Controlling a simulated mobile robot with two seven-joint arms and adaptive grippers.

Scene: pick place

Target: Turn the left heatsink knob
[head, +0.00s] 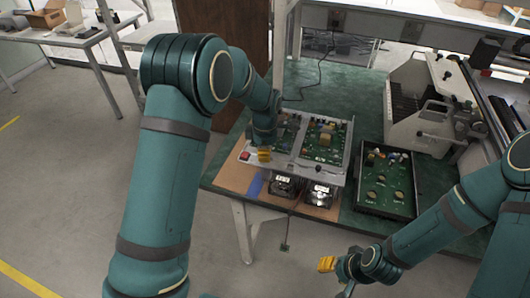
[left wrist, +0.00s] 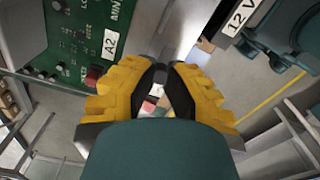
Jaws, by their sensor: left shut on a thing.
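A metal-framed unit with green circuit boards (head: 325,142) sits near the table's front edge, with two fans (head: 319,193) below its front lip. My left gripper (head: 264,155) is at the unit's front left corner. In the left wrist view its yellow fingers (left wrist: 162,77) are closed around a small dark knob (left wrist: 160,72), mostly hidden between the tips. A second small dark knob (head: 319,168) shows on the front lip, farther right. My right gripper (head: 327,264) hangs in front of the table, away from the unit; its jaw opening is too small to read.
A black tray with a green board (head: 374,205) lies right of the unit. A beige machine (head: 425,110) stands behind it. A red button (head: 245,156) lies left of my left gripper. The green tabletop (head: 305,80) behind the unit is mostly free, with a black cable.

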